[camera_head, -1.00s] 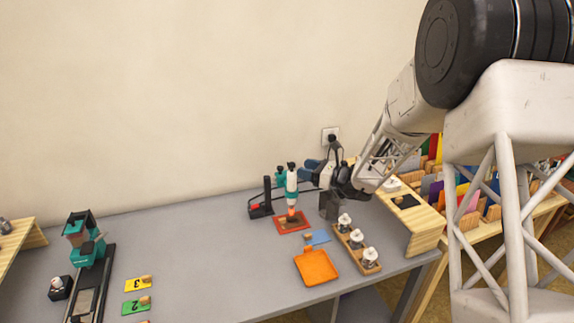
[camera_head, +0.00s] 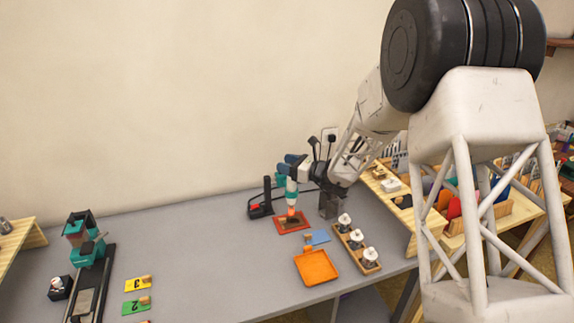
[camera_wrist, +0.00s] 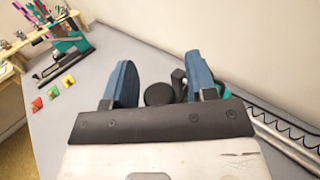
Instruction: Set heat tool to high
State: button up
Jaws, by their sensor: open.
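The heat tool (camera_head: 291,190) is teal and white with a glowing orange lower end. It stands upright, nozzle down, above a small piece on a red-orange mat (camera_head: 281,228) at the back of the grey table. My gripper (camera_head: 288,160), with blue fingers, is open and close above the heat tool's top, covering part of it. In the wrist view my gripper's fingers (camera_wrist: 163,72) are spread wide, and a round black part (camera_wrist: 158,94) shows between them. I cannot tell whether they touch it. The heat setting cannot be read.
A black stand with a red part (camera_head: 262,207) is left of the heat tool. In front are a blue card (camera_head: 319,237), an orange tray (camera_head: 316,267) and a wooden stamp rack (camera_head: 352,245). The table's middle left is clear.

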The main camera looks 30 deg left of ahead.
grip_shut()
jog(key=shift+r, duration=1.9)
jog(key=shift+c, duration=1.1)
grip_release()
jog(key=shift+o, duration=1.1)
jog(key=shift+d, duration=0.1)
jog(key=d, duration=0.7)
jog(key=shift+d, duration=0.35)
